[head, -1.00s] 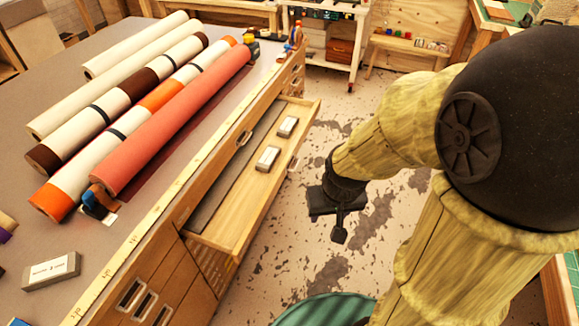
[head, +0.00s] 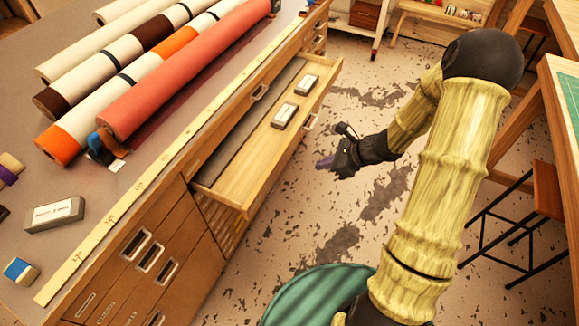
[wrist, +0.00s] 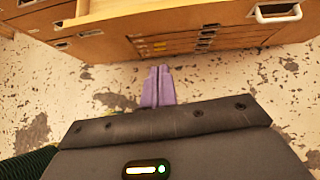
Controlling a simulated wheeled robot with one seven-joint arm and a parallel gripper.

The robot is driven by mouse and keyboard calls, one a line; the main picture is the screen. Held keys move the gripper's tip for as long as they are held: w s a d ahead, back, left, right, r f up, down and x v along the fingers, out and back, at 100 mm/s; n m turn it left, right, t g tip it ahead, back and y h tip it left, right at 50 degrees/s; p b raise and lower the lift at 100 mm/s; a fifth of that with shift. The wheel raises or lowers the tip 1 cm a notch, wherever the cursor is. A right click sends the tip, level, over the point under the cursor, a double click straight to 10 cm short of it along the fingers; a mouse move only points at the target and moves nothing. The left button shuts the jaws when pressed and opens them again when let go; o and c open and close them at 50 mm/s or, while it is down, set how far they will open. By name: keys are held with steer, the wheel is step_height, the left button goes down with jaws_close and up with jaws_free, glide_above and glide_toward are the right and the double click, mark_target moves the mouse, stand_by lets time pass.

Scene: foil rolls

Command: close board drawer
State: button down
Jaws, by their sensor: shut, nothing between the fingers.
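The board drawer (head: 238,190) is pulled out from the wooden cabinet (head: 150,265). It holds a dark grey board and two small pale boxes. The drawer's front panel faces right, toward my arm, with a handle (head: 311,122) on it. In the wrist view the open drawer (wrist: 130,12) shows at the top, with a white-edged handle (wrist: 277,13) at the upper right. My gripper (head: 326,163) is to the right of the drawer front, apart from it, over the floor. Its purple fingers (wrist: 158,86) are together and empty, pointing toward the cabinet front.
Foil rolls (head: 180,85) lie on the cabinet top, with a grey block (head: 54,215) near its edge. A green round seat (head: 318,296) stands at the bottom. A green-topped table (head: 566,110) and a stool (head: 546,190) are at right. Speckled floor lies clear between.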

steer(key=shift+w+d+f+m+t, duration=0.25)
steer(key=shift+w+f+m+t, duration=0.05)
steer(key=shift+w+m, duration=0.3)
glide_toward(281, 164)
steer(key=f+x, duration=0.1)
steer(key=x, duration=0.4)
steer(key=shift+w+a+p, duration=0.15)
steer(key=shift+a+p, duration=0.15)
steer(key=shift+a, duration=0.05)
steer(key=shift+w+a, duration=0.1)
